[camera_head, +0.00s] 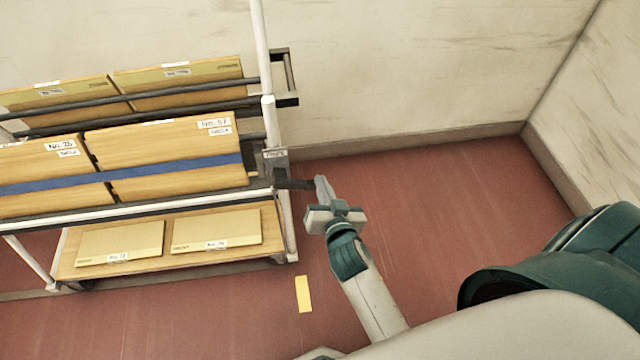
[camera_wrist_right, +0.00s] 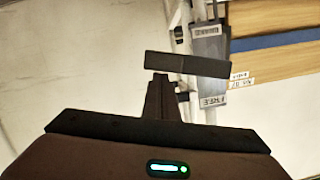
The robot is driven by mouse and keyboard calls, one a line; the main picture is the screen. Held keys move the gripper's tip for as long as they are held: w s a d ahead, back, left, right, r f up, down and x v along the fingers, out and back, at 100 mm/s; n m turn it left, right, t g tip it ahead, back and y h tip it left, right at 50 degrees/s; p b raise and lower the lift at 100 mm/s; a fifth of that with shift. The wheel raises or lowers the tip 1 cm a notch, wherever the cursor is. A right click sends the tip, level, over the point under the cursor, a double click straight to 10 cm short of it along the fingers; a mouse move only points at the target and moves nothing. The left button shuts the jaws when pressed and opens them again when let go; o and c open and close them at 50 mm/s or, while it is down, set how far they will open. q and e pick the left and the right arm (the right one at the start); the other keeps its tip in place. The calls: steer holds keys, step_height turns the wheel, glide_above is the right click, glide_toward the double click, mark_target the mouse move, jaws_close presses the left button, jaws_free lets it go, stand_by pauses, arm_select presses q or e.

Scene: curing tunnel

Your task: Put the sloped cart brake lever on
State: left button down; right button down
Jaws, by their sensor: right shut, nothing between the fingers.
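The sloped cart (camera_head: 262,205) stands at the left in the head view, with boards on tilted shelves. Its brake lever (camera_head: 294,184) is a short dark bar sticking out to the right from a grey labelled plate (camera_head: 275,158) on the corner post. In the right wrist view the lever (camera_wrist_right: 188,64) crosses in front of the plate (camera_wrist_right: 211,75), between two labels. My right gripper (camera_head: 321,186) is shut and empty at the lever's free end. Its fingertips (camera_wrist_right: 160,80) lie just below the lever in the wrist view; I cannot tell whether they touch. My left gripper is not in view.
A blue strap (camera_head: 140,175) crosses the middle boards. Lower boards (camera_head: 215,231) lie on the bottom shelf. A yellow floor mark (camera_head: 303,294) lies near the cart. The red floor (camera_head: 440,205) right of the gripper is clear up to the walls.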

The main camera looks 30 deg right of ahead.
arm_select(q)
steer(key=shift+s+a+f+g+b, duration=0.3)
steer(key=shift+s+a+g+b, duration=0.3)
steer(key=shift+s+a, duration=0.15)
arm_select(e)
steer(key=shift+w+a+f+m+t+y, duration=0.15)
steer(key=shift+f+m+y, duration=0.1)
steer(key=shift+f+m, duration=0.5)
steer(key=shift+s+f+m+t+y, duration=0.15)
steer(key=shift+f+m+y, duration=0.1)
steer(key=shift+f+m, duration=0.5)
steer(key=shift+f, duration=0.1)
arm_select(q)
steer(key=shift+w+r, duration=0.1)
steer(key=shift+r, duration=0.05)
arm_select(e)
steer(key=shift+w, duration=0.1)
